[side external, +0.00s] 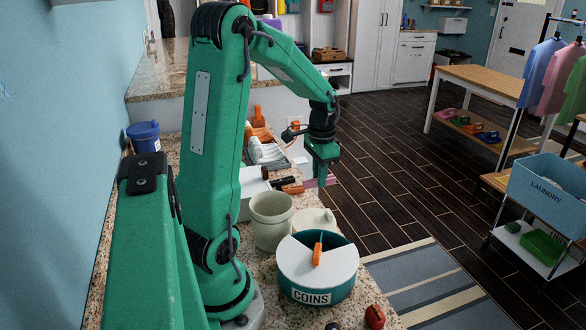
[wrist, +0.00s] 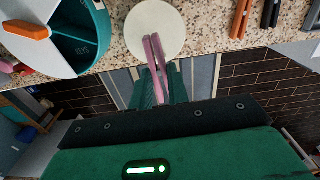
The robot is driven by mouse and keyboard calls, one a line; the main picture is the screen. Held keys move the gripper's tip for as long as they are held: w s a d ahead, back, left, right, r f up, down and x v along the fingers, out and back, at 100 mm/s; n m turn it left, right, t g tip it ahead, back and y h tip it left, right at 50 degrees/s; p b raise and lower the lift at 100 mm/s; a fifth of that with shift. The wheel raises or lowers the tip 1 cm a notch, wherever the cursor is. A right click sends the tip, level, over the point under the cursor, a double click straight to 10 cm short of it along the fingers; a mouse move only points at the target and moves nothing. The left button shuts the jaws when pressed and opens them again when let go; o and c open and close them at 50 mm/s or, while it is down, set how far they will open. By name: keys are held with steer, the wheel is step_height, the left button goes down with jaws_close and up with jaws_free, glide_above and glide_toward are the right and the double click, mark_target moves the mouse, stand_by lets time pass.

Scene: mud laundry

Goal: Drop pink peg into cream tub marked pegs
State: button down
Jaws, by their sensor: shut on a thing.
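My gripper (side external: 321,168) hangs in the air beyond the counter's right edge, shut on a pink peg (wrist: 154,55). The peg also shows under my gripper in the side view (side external: 320,183). A cream-coloured open tub (side external: 272,222) stands on the counter, nearer the camera than my gripper; no label on it is visible. A cream round thing (side external: 316,219) sits beside it and shows as a pale disc behind the peg in the wrist view (wrist: 155,25). Whether that is a lid or a second tub is unclear.
A round teal container (side external: 317,282) marked COINS, with a part white lid and orange handle (side external: 317,251), stands in front. Orange and dark tools (side external: 287,185) lie behind the tubs. A blue tub (side external: 144,137) is at the back left. A striped rug (side external: 425,282) covers the floor at right.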

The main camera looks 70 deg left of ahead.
steer(key=s+d+r, duration=0.2)
steer(key=s+r, duration=0.3)
steer(key=s, duration=0.2)
steer(key=s+d+r, duration=0.2)
steer(key=s+r, duration=0.3)
steer(key=s, duration=0.2)
steer(key=shift+d+r, duration=0.3)
steer(key=shift+d, duration=0.1)
steer(key=shift+f, duration=0.15)
steer(key=shift+f, duration=2.85)
steer(key=c, duration=1.3)
jaws_free()
